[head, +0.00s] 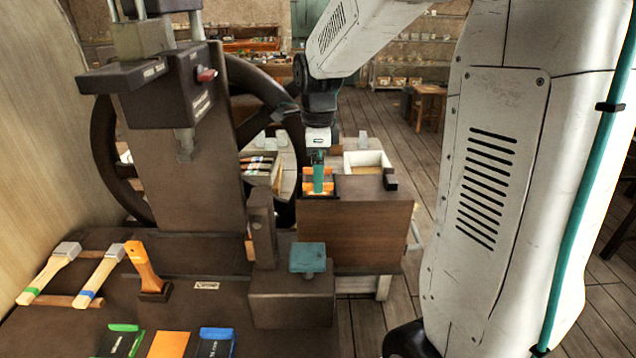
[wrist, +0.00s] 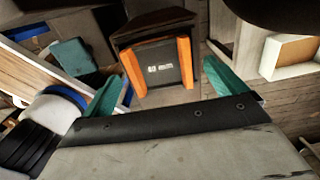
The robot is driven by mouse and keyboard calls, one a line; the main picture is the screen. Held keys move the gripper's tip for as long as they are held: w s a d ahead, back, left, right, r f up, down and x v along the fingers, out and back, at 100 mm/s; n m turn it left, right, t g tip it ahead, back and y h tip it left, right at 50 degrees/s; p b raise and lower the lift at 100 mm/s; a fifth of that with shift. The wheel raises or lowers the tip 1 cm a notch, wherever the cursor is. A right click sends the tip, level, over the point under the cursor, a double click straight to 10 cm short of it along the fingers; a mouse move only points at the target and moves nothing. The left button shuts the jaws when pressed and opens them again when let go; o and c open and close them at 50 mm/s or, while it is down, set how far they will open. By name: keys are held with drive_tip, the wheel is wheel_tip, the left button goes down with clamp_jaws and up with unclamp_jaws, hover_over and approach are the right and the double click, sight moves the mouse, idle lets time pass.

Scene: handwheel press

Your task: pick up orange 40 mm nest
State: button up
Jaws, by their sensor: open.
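The orange nest (wrist: 160,65) is a dark plate lettered on top, with an orange bar along its left and right sides. It sits in a dark holder on the brown wooden cabinet. In the head view its orange parts (head: 308,187) show behind my gripper. My gripper (head: 319,188) hangs over the cabinet, pointing down, with teal fingers. In the wrist view my gripper (wrist: 162,86) is open and empty, one finger to the left and one to the right of the nest. I cannot tell the height of the fingertips relative to the nest.
A white open box (head: 367,158) stands behind the nest on the right. The press with its dark handwheel (head: 103,150) is at left. A teal-topped post (head: 308,258) stands in front of the cabinet (head: 355,232).

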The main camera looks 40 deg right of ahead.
drive_tip(key=shift+f, duration=0.8)
drive_tip(key=c, duration=1.3)
drive_tip(key=shift+c, duration=0.4)
drive_tip(key=shift+r, duration=0.15)
